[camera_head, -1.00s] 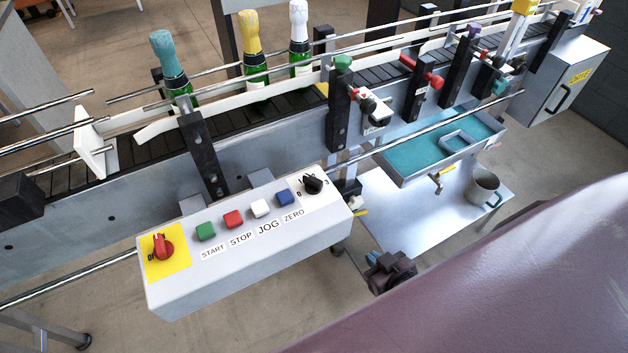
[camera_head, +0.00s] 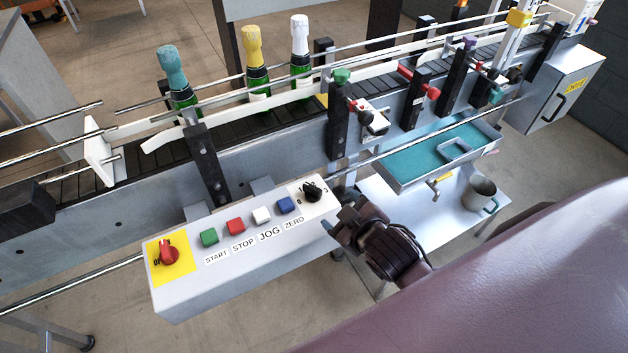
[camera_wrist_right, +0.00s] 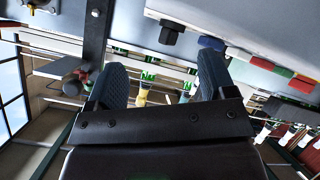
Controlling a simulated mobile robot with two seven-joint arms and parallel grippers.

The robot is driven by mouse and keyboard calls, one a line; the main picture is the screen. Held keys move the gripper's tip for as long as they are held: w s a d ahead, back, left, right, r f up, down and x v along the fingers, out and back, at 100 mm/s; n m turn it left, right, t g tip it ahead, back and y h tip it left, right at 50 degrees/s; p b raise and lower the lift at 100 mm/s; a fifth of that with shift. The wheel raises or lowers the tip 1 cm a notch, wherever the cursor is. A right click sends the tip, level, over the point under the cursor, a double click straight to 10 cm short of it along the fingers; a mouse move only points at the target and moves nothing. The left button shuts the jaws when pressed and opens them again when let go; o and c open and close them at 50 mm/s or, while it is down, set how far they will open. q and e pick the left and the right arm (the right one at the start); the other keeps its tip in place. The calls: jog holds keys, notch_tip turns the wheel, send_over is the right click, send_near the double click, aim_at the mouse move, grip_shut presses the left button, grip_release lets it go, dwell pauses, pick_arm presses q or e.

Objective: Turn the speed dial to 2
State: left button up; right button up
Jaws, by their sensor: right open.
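The speed dial (camera_head: 312,191) is a black knob at the right end of the white control box (camera_head: 240,262). Its numerals are small and partly hidden, so its setting cannot be read. My right gripper (camera_head: 338,224) is beside the box's right end, just right of and nearer than the dial, apart from it. In the right wrist view my two dark fingers (camera_wrist_right: 162,78) are spread with nothing between them. A black knob, apparently the dial (camera_wrist_right: 171,31), shows beyond them near the top. My left gripper is not in view.
Green (camera_head: 209,237), red (camera_head: 235,226), white (camera_head: 261,215) and blue (camera_head: 286,205) buttons line the box left of the dial. A red switch (camera_head: 168,254) is at its left end. The conveyor (camera_head: 225,130) with bottles runs behind. A teal tray (camera_head: 420,155) and mug (camera_head: 480,194) are right.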

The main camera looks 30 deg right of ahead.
jog(key=w+a+r+n+t+y, duration=0.5)
jog(key=w+a+r+n+y, duration=0.25)
jog(key=a+r+n, duration=0.5)
jog(key=s+a+r+n+g+y, duration=0.1)
jog(key=s+a+n+g+y, duration=0.25)
jog(key=n, duration=0.55)
jog(key=a+r+n+g+y+p, duration=0.1)
jog(key=a+n+g+y, duration=0.25)
jog(key=n+g, duration=0.45)
jog(key=s+a+r+n+g+y, duration=0.1)
jog(key=s+a+n+g+y, duration=0.2)
jog(key=n, duration=0.8)
jog(key=n+g+h+p, duration=0.1)
jog(key=n+g+h, duration=0.2)
jog(key=n+h, duration=1.3)
send_over(312, 191)
jog(key=w+d, duration=0.1)
notch_tip(312, 191, down, 7)
jog(key=m+h, duration=0.2)
jog(key=shift+y, duration=0.25)
notch_tip(312, 191, down, 9)
jog(key=shift+f+p, duration=0.1)
jog(key=shift+p, duration=0.25)
jog(key=shift+f, duration=0.4)
